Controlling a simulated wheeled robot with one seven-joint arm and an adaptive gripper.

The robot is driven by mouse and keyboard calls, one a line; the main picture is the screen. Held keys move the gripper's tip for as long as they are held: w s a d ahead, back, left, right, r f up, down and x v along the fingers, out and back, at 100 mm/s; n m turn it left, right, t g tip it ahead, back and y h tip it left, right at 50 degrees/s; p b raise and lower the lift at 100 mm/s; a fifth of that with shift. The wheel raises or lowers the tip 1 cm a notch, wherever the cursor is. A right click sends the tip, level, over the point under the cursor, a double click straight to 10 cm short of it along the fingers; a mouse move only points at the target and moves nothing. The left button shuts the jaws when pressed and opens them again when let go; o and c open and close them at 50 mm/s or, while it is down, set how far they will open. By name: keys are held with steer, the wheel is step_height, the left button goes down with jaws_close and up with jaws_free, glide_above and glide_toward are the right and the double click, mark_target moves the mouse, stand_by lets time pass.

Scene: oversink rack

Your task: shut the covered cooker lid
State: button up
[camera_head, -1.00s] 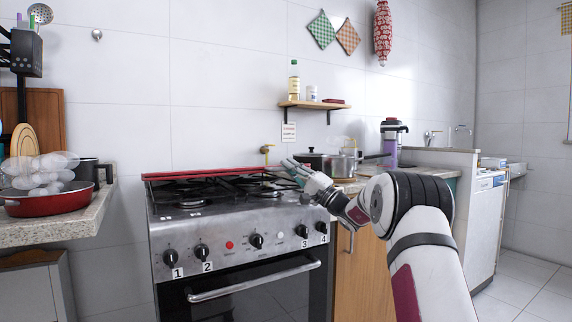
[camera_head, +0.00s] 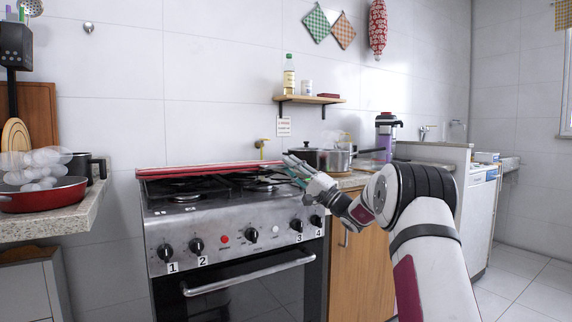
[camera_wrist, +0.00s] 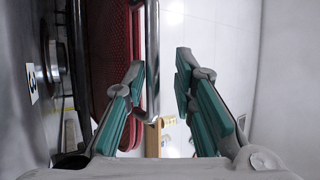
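The cooker (camera_head: 236,225) is a steel stove with black burners, numbered knobs and an oven door. A flat red strip (camera_head: 200,170) runs along the back of its top; I cannot tell for sure whether this is the lid. My gripper (camera_head: 290,168) is over the right side of the cooktop, near its right edge. In the wrist view my gripper (camera_wrist: 158,92) is open, its teal fingers apart with nothing clasped. A dark red panel (camera_wrist: 118,60) and a chrome bar (camera_wrist: 152,60) appear behind the fingers. The fingers' contact with the cooker cannot be told.
A dark pot with a lid (camera_head: 320,158) and a purple-bodied flask (camera_head: 385,138) stand on the counter right of the cooker. A red pan (camera_head: 42,196) sits on the left counter (camera_head: 70,218). A shelf (camera_head: 310,99) hangs above. Open floor lies at the right.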

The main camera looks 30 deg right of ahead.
steer(key=v, duration=0.9)
steer(key=shift+s+d+r, duration=0.1)
